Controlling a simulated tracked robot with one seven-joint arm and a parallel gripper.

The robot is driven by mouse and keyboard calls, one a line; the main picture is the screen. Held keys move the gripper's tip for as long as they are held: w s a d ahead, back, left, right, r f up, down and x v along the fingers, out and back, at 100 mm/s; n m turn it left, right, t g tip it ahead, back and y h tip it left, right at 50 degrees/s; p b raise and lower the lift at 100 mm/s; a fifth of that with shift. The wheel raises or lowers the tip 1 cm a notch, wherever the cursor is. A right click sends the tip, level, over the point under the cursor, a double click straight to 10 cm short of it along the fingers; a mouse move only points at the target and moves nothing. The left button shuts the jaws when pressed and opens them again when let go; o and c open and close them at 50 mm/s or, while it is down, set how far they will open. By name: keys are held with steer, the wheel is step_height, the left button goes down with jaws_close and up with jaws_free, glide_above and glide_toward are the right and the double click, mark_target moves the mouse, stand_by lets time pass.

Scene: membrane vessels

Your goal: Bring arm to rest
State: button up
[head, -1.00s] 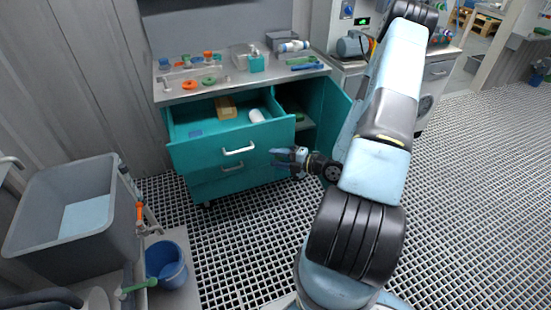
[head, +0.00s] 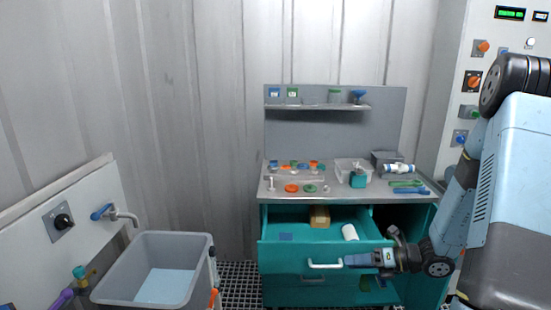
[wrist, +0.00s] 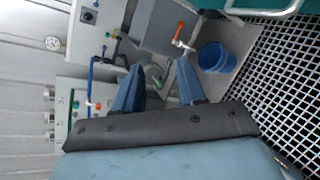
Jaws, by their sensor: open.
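My arm runs down the right side of the head view, bent at the elbow. My gripper (head: 352,260) is in front of the teal cabinet (head: 310,258), near the handle (head: 325,265) of its pulled-out top drawer; I cannot tell if they touch in the head view. In the wrist view my gripper (wrist: 160,78) shows two blue fingers spread apart with nothing between them.
The open drawer holds a tan block (head: 320,215) and a white cylinder (head: 349,232). Small parts and tools lie on the worktop (head: 330,190). A grey basin (head: 203,252) stands at left.

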steer(key=s+r+n+h, duration=0.7)
steer(key=s+r+n, duration=0.2)
steer(key=r+n, duration=0.5)
steer(key=s+r+n+t+h, duration=0.1)
steer(key=s+r+n+h, duration=0.5)
steer(key=s+r+n, duration=0.4)
steer(key=shift+d+r+n+h, duration=0.15)
steer(key=shift+r+n+h, duration=0.25)
steer(key=shift+r+n, duration=2.9)
steer(key=shift+s+f+n, duration=0.1)
steer(key=shift+f+n, duration=0.6)
steer(key=shift+f, duration=0.1)
